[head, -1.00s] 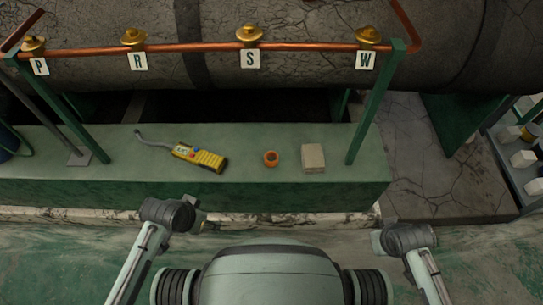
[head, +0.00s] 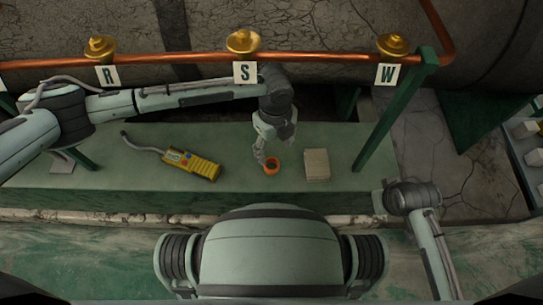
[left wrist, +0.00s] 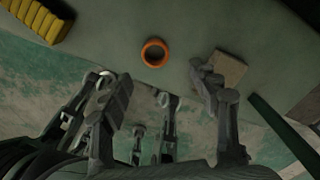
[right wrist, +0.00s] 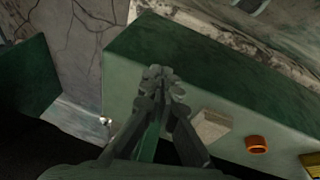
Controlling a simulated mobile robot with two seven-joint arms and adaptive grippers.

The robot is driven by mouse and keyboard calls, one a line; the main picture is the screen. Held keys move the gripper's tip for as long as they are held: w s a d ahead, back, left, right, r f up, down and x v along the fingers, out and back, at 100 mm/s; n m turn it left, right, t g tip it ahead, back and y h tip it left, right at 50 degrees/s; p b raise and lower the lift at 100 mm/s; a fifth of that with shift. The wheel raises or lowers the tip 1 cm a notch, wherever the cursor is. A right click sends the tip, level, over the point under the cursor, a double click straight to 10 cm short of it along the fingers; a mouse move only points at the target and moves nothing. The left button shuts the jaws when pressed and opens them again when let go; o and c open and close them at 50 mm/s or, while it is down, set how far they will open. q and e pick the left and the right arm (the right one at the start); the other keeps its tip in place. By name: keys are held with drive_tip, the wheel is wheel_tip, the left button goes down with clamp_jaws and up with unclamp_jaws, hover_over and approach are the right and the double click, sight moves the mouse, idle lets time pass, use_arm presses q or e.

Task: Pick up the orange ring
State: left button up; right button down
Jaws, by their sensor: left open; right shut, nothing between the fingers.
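The orange ring (head: 271,170) lies on the green bench (head: 232,187), between the yellow handheld detector (head: 192,165) and a beige block (head: 317,165). My left gripper (head: 262,155) is open and points down at the ring, its fingertips very close to it in the head view; contact cannot be told. In the left wrist view the ring (left wrist: 154,66) shows ahead of the spread fingers (left wrist: 160,88), with nothing between them. My right gripper (right wrist: 164,80) is shut and empty; its wrist view shows the ring (right wrist: 256,149) at the right, well away from the fingers.
A copper pipe (head: 310,58) with brass valves and letter tags runs behind the bench. A green post (head: 393,110) stands right of the beige block. A shelf with white items (head: 528,130) is at the far right. The bench front is clear.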

sight(272, 161)
use_arm(q)
drive_tip(key=f, duration=0.6)
drive_tip(key=shift+s+a+f+b, duration=0.15)
drive_tip(key=shift+a+f+b, duration=0.1)
drive_tip(key=shift+a+b, duration=0.1)
drive_tip(key=shift+f, duration=0.55)
use_arm(e)
drive_tip(key=shift+s+d+r, duration=0.2)
drive_tip(key=shift+s+r, duration=0.1)
drive_tip(key=shift+r, duration=0.45)
use_arm(q)
drive_tip(key=shift+c, duration=0.6)
drive_tip(key=c, duration=0.8)
use_arm(e)
drive_tip(key=shift+s+a+f, duration=0.1)
drive_tip(key=shift+a+f, duration=0.05)
